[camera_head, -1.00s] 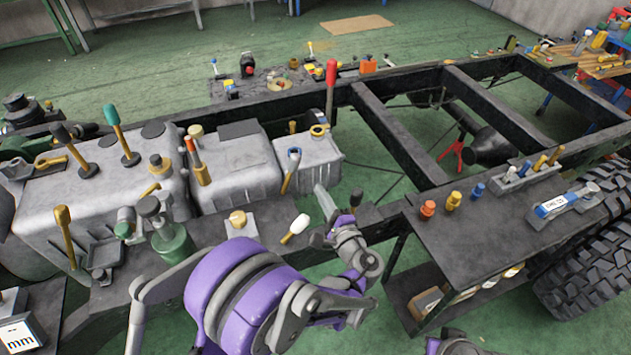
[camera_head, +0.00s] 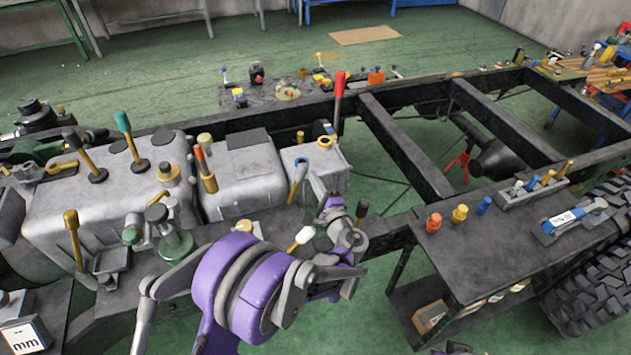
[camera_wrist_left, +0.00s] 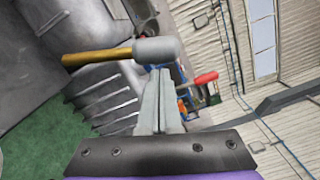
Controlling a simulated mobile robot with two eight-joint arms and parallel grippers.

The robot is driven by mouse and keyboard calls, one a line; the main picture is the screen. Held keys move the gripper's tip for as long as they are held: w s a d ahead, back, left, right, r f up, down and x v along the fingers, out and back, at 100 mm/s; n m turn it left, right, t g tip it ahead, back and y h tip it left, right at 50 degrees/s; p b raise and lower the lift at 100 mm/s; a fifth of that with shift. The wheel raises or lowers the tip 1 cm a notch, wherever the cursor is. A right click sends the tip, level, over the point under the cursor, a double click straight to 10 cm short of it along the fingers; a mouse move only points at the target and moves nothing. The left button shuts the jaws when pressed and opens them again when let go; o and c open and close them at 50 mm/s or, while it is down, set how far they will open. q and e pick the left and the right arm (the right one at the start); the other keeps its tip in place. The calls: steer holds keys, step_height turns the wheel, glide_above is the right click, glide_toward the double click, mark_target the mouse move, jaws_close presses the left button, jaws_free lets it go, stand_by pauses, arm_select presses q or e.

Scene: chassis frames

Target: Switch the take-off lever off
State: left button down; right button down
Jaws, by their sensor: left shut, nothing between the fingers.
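A short lever with a white knob (camera_head: 305,235) and a brass shaft stands low on the near side of the grey housings. I cannot tell from any label which lever is the take-off lever. My left gripper (camera_head: 317,186) is shut and empty, just beyond and to the right of that white knob. My right gripper does not show.
A dark side shelf (camera_head: 470,255) with small coloured knobs lies right.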

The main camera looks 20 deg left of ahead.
mark_target(301, 175)
arm_select(q)
steer(key=shift+s+a+r+n, duration=0.25)
steer(key=shift+a+n, duration=0.05)
steer(key=shift+n, duration=0.1)
steer(key=shift+a, duration=0.1)
steer(key=shift+s+a+r+n, duration=0.3)
steer(key=shift+s+a+n, duration=0.05)
steer(key=shift+a+n, duration=0.2)
steer(key=shift+s+a+r+n, duration=0.25)
steer(key=shift+s+a+n, duration=0.15)
steer(key=shift+n, duration=0.15)
steer(key=shift+s+a+r+n, duration=0.1)
steer(key=shift+s+a+n, duration=0.4)
steer(key=shift+a+n, duration=0.25)
steer(key=shift+s+a+r+n, duration=0.1)
steer(key=shift+s+a+n, duration=0.5)
steer(key=shift+a, duration=0.25)
steer(key=shift+s+a+n, duration=0.45)
steer(key=shift+a+n, duration=0.3)
steer(key=shift+a, duration=0.05)
steer(key=shift+s, duration=0.1)
